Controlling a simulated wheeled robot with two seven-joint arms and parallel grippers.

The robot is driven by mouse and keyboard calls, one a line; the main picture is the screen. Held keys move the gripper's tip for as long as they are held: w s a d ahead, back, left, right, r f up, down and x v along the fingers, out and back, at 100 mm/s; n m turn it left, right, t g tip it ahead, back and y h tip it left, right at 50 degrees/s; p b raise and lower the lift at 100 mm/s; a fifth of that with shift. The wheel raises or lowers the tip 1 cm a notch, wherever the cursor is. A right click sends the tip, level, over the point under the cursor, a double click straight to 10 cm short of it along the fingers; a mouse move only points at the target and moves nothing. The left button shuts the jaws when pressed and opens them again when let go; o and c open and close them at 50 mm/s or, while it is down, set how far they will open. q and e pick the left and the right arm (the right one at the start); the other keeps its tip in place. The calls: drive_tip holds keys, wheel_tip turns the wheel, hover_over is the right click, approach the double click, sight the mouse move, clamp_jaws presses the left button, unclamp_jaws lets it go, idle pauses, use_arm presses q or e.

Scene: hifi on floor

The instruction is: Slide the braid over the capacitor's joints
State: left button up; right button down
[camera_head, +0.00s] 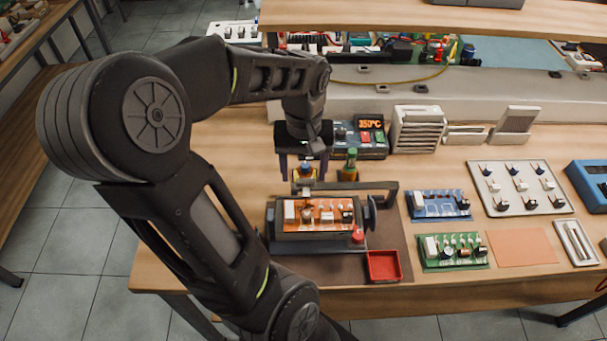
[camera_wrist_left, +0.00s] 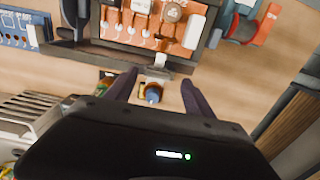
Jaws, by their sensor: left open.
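My left gripper (camera_head: 304,178) points down behind the board holder, open, with its fingers apart. Between the fingers is a small amber item with a blue top (camera_head: 307,169); it also shows in the left wrist view (camera_wrist_left: 153,93), with no finger visibly closed on it. I cannot tell whether this is the braid. An orange circuit board (camera_head: 325,222) sits in a dark holder (camera_head: 290,236) in front of the gripper. The board carries white and dark parts; the left wrist view shows its row of pale joints or leads (camera_wrist_left: 131,31). Which part is the capacitor is unclear. My right gripper is out of view.
A green-capped bottle (camera_head: 350,165) stands just right of the gripper. Behind is a station reading 350°C (camera_head: 372,122). A red tray (camera_head: 383,266) lies at the front. Blue (camera_head: 438,205) and green (camera_head: 453,251) boards lie to the right. A holder bar (camera_head: 375,186) crosses near the gripper.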

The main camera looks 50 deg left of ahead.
sight(303, 180)
use_arm(q)
wheel_tip(303, 180, up, 6)
drive_tip(key=shift+f, duration=0.1)
idle(0.7)
